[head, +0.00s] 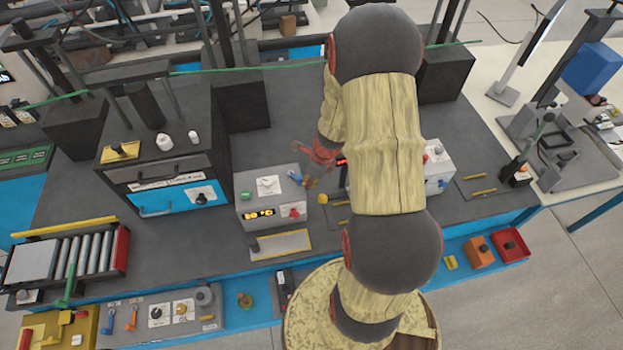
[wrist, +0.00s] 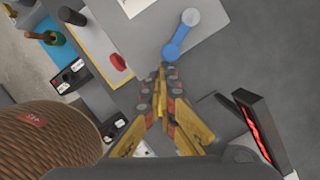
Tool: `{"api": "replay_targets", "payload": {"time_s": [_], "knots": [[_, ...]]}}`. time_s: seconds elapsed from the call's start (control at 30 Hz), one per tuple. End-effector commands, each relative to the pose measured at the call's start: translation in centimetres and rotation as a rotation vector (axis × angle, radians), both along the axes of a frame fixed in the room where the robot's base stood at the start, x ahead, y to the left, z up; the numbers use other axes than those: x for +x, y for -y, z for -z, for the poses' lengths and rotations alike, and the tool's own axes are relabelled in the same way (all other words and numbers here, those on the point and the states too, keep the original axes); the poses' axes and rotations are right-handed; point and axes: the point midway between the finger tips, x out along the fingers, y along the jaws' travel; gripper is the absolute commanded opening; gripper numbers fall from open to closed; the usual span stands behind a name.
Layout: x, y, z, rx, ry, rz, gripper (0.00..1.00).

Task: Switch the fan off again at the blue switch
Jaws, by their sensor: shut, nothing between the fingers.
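The blue switch (head: 295,177) is a small lever at the right side of a grey control box (head: 247,208). In the wrist view the blue switch (wrist: 179,43) slants, with a round grey end at the top and its blue end at the bottom. My gripper (head: 308,183) is beside it, just to its right in the head view. In the wrist view my gripper (wrist: 164,68) is shut and empty, its fingertips right at the blue end. I cannot tell whether they touch. I cannot make out a fan.
The box has a red knob (head: 294,213) and a lit orange display. A yellow round knob (head: 322,198) lies close to the right of my gripper. A second grey box (head: 438,165) stands behind my arm, which hides part of the bench. A yellow-edged plate (head: 280,244) lies in front.

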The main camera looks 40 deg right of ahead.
Motion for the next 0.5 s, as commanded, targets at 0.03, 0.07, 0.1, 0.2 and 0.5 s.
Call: {"api": "replay_targets", "payload": {"time_s": [0.03, 0.07, 0.1, 0.2, 0.5], "knots": [[0.0, -0.2, -0.2, -0.001, 0.0, 0.017, 0.0], [0.0, -0.4, -0.2, 0.0, 0.0, 0.029, 0.0], [0.1, -0.5, -0.2, 0.0, 0.0, 0.044, 0.0], [0.1, -0.8, -0.1, -0.001, 0.0, 0.078, 0.0], [0.2, -1.5, -0.1, -0.001, 0.0, 0.159, 0.0]]}}
